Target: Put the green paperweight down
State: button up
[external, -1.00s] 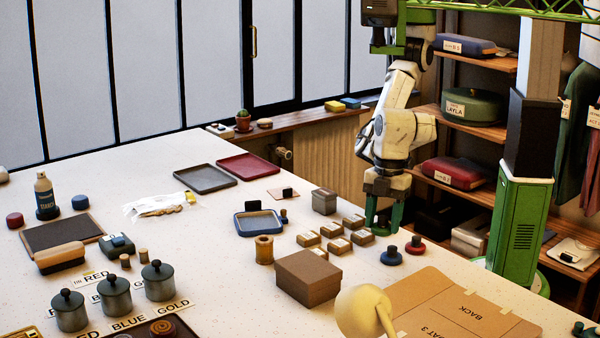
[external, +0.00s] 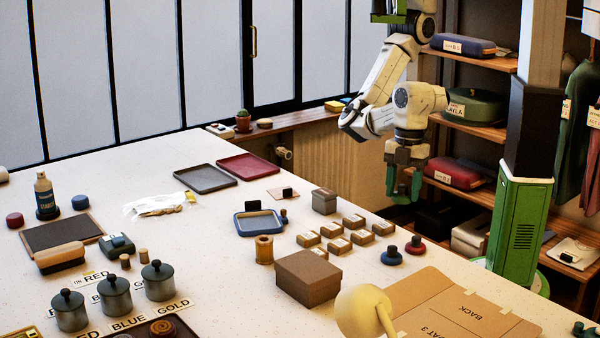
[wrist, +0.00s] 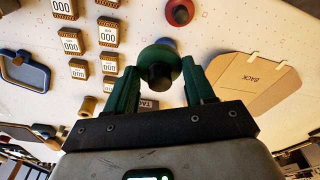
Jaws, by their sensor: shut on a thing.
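The green paperweight (wrist: 174,60), a round green piece with a dark knob, is between the fingers of my gripper (wrist: 163,88) in the wrist view. The gripper is shut on it, with the knob toward the camera. In the external view my gripper (external: 404,185) is raised, fingers down, against the background beyond the table's far right edge; the paperweight cannot be made out there. A blue paperweight (external: 391,257) and a red paperweight (external: 415,246) stand on the table below. The red one (wrist: 180,12) also shows in the wrist view.
Several small labelled boxes (external: 353,221) stand left of the blue paperweight, with a brown box (external: 308,278) nearer. A tan folder (external: 455,312) lies to the right. A blue-rimmed tray (external: 258,224) lies further left. Shelves (external: 470,130) stand behind the arm.

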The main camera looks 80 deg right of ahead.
jog(key=w+d+n+g+b, duration=0.15)
jog(key=w+d+n, duration=0.55)
jog(key=w, duration=0.7)
jog(key=w+d+n+b, duration=0.2)
jog(key=w+d+n, duration=0.45)
jog(key=w, duration=0.75)
jog(key=w+d+n+b, duration=0.2)
jog(key=w+d+n, duration=0.3)
jog(key=d, duration=0.7)
jog(key=h, duration=0.1)
send_over(230, 202)
jog(key=shift+m+g, duration=0.25)
jog(key=shift+m, duration=0.1)
jog(key=f, duration=0.7)
jog(key=shift+s+d+f, duration=0.3)
jog(key=shift+s+f, duration=0.05)
jog(key=shift+f, duration=0.05)
jog(key=shift+w+a+f, duration=0.25)
jog(key=shift+w+f, duration=0.2)
jog(key=shift+f, duration=0.2)
jog(key=shift+w+a+f, duration=0.1)
jog(key=shift+w+f, duration=0.1)
jog(key=shift+f, duration=1.6)
